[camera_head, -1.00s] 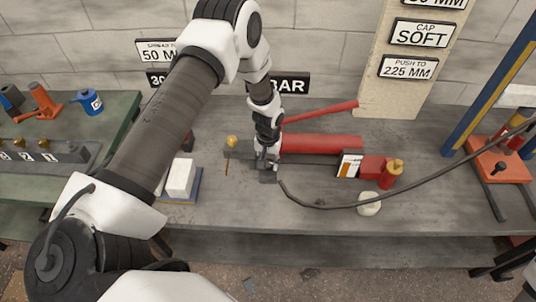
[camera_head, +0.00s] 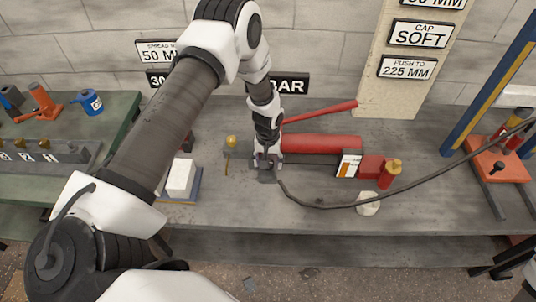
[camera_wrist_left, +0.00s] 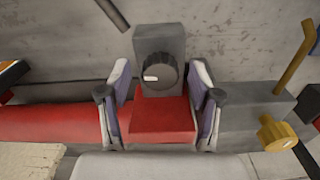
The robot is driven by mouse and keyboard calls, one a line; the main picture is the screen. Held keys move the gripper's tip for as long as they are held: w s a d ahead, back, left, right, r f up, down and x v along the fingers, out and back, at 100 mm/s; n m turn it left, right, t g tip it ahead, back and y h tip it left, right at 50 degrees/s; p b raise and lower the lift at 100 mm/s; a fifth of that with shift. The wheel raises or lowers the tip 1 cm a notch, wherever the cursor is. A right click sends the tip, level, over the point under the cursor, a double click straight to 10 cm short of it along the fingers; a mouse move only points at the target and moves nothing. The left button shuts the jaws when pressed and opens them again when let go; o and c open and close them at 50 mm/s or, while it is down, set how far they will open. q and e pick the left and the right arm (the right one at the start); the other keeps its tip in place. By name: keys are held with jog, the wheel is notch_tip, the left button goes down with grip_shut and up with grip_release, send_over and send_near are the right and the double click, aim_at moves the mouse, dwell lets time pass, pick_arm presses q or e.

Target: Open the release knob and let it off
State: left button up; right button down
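The release knob (camera_wrist_left: 158,74) is black and round with a white mark, on the face of a grey block (camera_wrist_left: 160,40) at the end of the red pump body (camera_wrist_left: 163,120). My left gripper (camera_wrist_left: 158,92) is open in the left wrist view, one finger on each side of this end. The knob shows between the fingertips, and I cannot tell whether they touch anything. In the head view my left gripper (camera_head: 266,160) is at the pump's left end, hiding the knob. The red pump cylinder (camera_head: 322,143) and its raised handle (camera_head: 320,111) lie to its right. My right gripper is out of view.
A brass knob (camera_head: 231,141) on a grey block sits just left of my gripper. A black hose (camera_head: 325,207) runs across the bench front past a cream object (camera_head: 368,203). A white block (camera_head: 180,177) stands at left. The bench's front right is mostly clear.

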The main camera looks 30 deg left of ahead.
pick_arm(q)
notch_tip(320, 180, up, 12)
dwell(0.4)
dwell(0.3)
jog(key=s+d+f+g, duration=0.1)
jog(key=s+f, duration=0.3)
jog(key=s, duration=0.2)
jog(key=s+d+f+g+b, duration=0.1)
jog(key=s+d+f, duration=0.1)
jog(key=s+f, duration=0.3)
jog(key=s+d+f+m+g, duration=0.1)
jog(key=s+d+f+g, duration=0.1)
jog(key=s+f, duration=0.3)
jog(key=shift+s+d+f+b, duration=0.15)
jog(key=shift+s, duration=0.5)
jog(key=shift+s+d+f+b, duration=0.1)
jog(key=shift+s+b, duration=0.05)
jog(key=shift+s, duration=0.45)
jog(key=s+d+f+m+t, duration=0.1)
jog(key=s+d+m+t, duration=0.1)
jog(key=s, duration=0.7)
jog(key=shift+s+d+f+m+t, duration=0.2)
jog(key=shift+s+d+m+t, duration=0.15)
jog(key=shift+m+t, duration=0.6)
